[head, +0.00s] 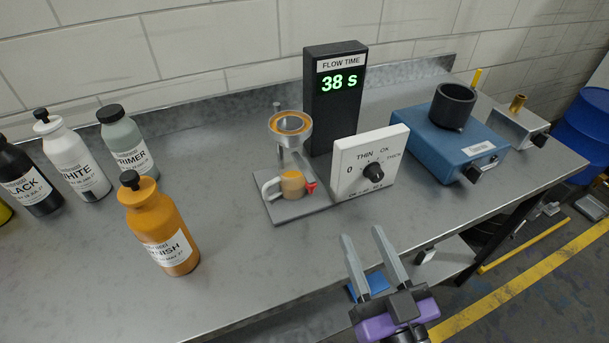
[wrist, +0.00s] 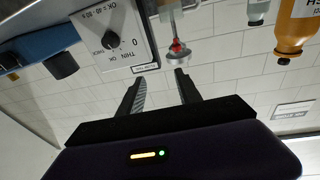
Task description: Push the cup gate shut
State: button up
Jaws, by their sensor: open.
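The metal flow cup (head: 290,124) stands on its stand, with an orange-brown ring inside its rim. A small red piece (head: 310,188), apparently the gate's handle, shows low on the right of the stand, beside a mug (head: 292,185) with orange-brown contents under the cup. I cannot tell whether the gate is open or shut. The red piece also shows in the wrist view (wrist: 178,46), beyond my fingertips. My gripper (head: 362,236) is open and empty, in front of and right of the stand, apart from the gate. It also shows in the wrist view (wrist: 159,75).
A white dial box (head: 368,163) stands close right of the stand, before a black timer (head: 334,115) reading 38 s. A blue machine (head: 448,138) is further right. An orange varnish bottle (head: 163,230) and several other bottles stand left. The bench (head: 255,265) is clear in front of the stand.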

aim_at(313, 192)
jog(key=w+a, duration=0.2)
jog(key=w, duration=0.1)
jog(key=w+a+n+g+y, duration=0.1)
jog(key=w+a, duration=0.1)
jog(key=w, duration=0.1)
jog(key=w+a+g, duration=0.1)
jog(key=w+a, duration=0.1)
jog(key=w, duration=0.1)
jog(key=shift+w+f+n+y, duration=0.1)
jog(key=shift+f+n+y, duration=0.1)
jog(key=shift+n+y, duration=0.15)
jog(key=shift+w, duration=0.15)
jog(key=p+x, duration=0.1)
jog(key=x, duration=0.6)
jog(key=shift+w+f, duration=0.15)
jog(key=shift+f, duration=0.05)
jog(key=shift+a, duration=0.1)
jog(key=shift+c, duration=0.4)
grip_shut()
